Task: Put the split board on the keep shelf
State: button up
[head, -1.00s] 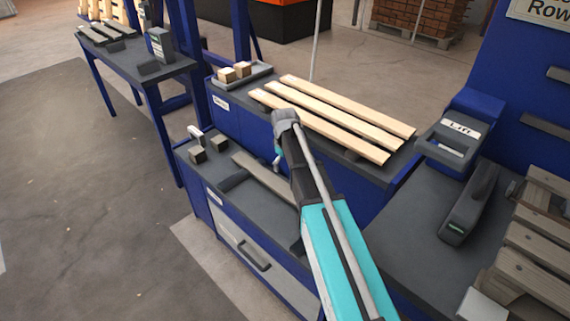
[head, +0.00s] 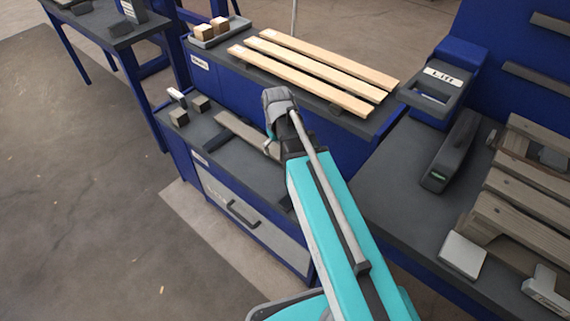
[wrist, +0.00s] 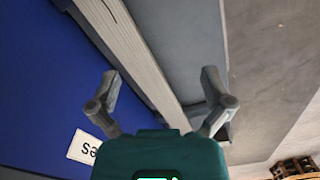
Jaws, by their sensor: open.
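A grey, weathered board (head: 237,130) lies along the lower dark shelf, partly hidden behind my arm in the head view. In the wrist view the board (wrist: 137,62) runs lengthwise between the fingers of my gripper (wrist: 160,80), which is open and empty. I cannot tell how far the fingers stand from the board. In the head view my arm hides the fingers. No shelf label that I can read says keep.
Several pale boards (head: 312,72) lie on the raised shelf behind, beside a tray (head: 222,36) of wooden blocks. Two dark blocks (head: 200,104) stand left of the grey board. At right are a box labelled Lift (head: 430,95) and a slatted pallet (head: 525,195).

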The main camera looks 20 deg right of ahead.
jog(key=s+m, duration=0.2)
jog(key=s, duration=0.6)
jog(key=shift+s+m, duration=0.15)
jog(key=shift+m, duration=0.15)
